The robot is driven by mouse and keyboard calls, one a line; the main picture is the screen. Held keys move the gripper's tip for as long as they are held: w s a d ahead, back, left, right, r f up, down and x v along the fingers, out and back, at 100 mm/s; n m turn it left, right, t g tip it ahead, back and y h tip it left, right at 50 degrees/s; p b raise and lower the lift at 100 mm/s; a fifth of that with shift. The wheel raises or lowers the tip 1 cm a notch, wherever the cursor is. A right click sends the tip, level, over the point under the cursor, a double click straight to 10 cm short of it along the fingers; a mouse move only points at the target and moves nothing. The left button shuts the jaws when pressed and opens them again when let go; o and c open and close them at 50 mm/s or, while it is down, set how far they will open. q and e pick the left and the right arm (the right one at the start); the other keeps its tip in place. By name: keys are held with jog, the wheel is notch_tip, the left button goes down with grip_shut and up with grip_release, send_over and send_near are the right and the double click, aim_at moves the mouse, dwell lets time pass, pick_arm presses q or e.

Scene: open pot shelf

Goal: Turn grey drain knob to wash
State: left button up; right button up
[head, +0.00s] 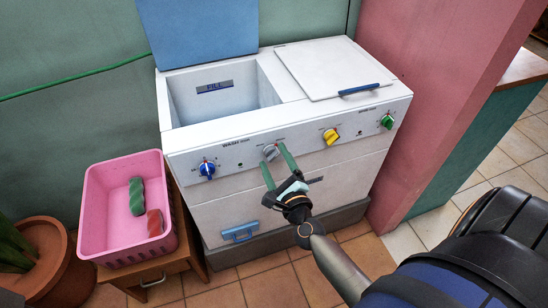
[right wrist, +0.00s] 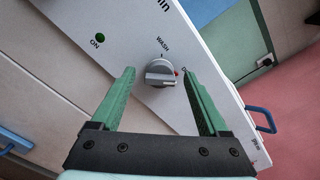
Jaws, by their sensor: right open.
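The grey drain knob (head: 270,152) is on the sloped front panel of a white washing machine, left of the middle. In the right wrist view the grey knob (right wrist: 160,73) has its red mark on the right, toward a label starting with "D" that a finger partly hides. The WASH label (right wrist: 163,43) is above the knob. My right gripper (head: 274,156) is open, with its green fingers reaching up to the panel. In the right wrist view the fingertips (right wrist: 158,74) stand on either side of the knob, with gaps. My left gripper is not in view.
A blue knob (head: 207,169), a yellow knob (head: 331,136) and a green knob (head: 387,122) share the panel. A blue lid (head: 197,32) stands open; a white lid (head: 332,68) is shut. A pink basket (head: 100,200) with two rolled cloths stands at left.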

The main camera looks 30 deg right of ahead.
jog(key=shift+w+d, duration=0.1)
jog(key=shift+w, duration=0.25)
grip_shut()
dwell(0.5)
